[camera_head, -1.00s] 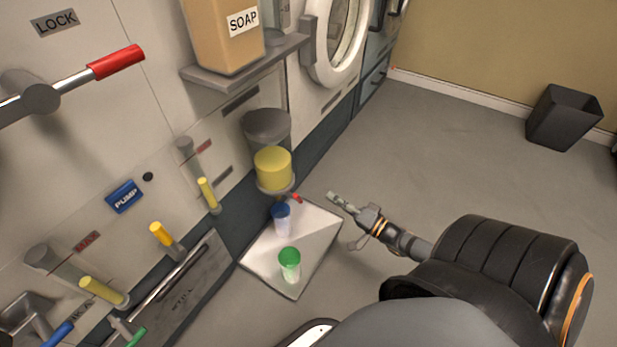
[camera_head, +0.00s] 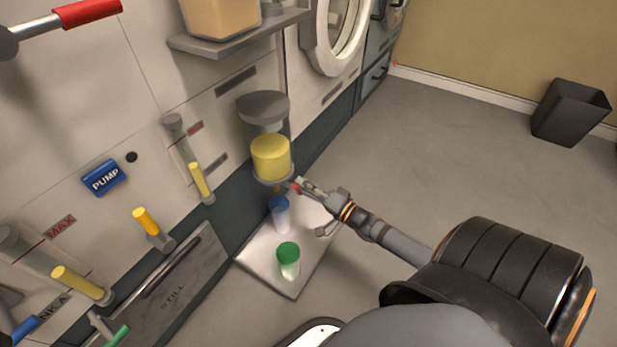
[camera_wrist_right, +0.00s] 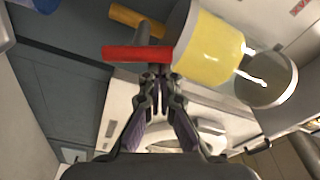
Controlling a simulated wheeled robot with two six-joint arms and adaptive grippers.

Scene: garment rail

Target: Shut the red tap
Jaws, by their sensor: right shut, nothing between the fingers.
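The red tap (camera_head: 295,188) is a small red handle at the bottom of a wall vessel holding yellow liquid (camera_head: 270,157). In the right wrist view the red handle (camera_wrist_right: 137,53) lies crosswise just beyond my fingertips, beside the yellow vessel (camera_wrist_right: 210,50). My right gripper (camera_head: 305,184) is shut and empty, with its tips at or very near the handle; I cannot tell whether they touch. The right gripper also shows in the wrist view (camera_wrist_right: 158,80). My left gripper is not in view.
Below the vessel, a pale tray (camera_head: 262,262) holds a blue-topped cup (camera_head: 280,215) and a green-topped cup (camera_head: 288,260). A shelf (camera_head: 240,40) juts out above. A dark bin (camera_head: 570,112) stands on the open floor at right.

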